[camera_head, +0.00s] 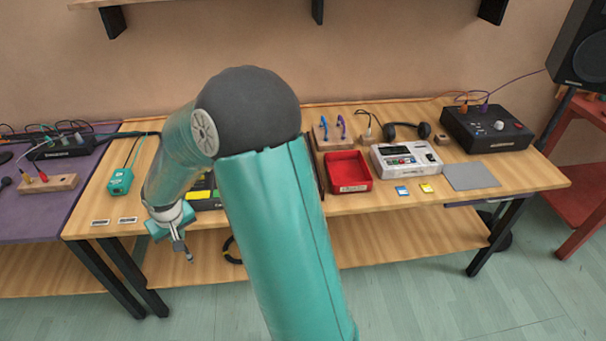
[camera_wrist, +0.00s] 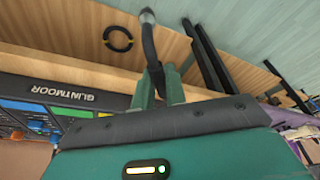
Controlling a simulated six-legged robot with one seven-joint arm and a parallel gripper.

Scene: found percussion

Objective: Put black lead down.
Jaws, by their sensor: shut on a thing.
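My gripper (camera_head: 178,238) is just off the front edge of the wooden table, left of centre, above the lower shelf. In the wrist view my gripper (camera_wrist: 163,88) is shut on the black lead (camera_wrist: 151,48), a short dark curved piece with a grey tip that sticks out past the fingers. In the head view only a small end of the lead (camera_head: 189,255) shows below the fingers. The lead is clear of the tabletop.
A black device with coloured pads (camera_wrist: 50,95) lies close by on the table (camera_head: 390,208). A black ring (camera_wrist: 118,39) lies on the lower shelf. A teal box (camera_head: 120,182), two small labels, a red tray (camera_head: 347,187) and a white machine (camera_head: 407,160) stand on the table.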

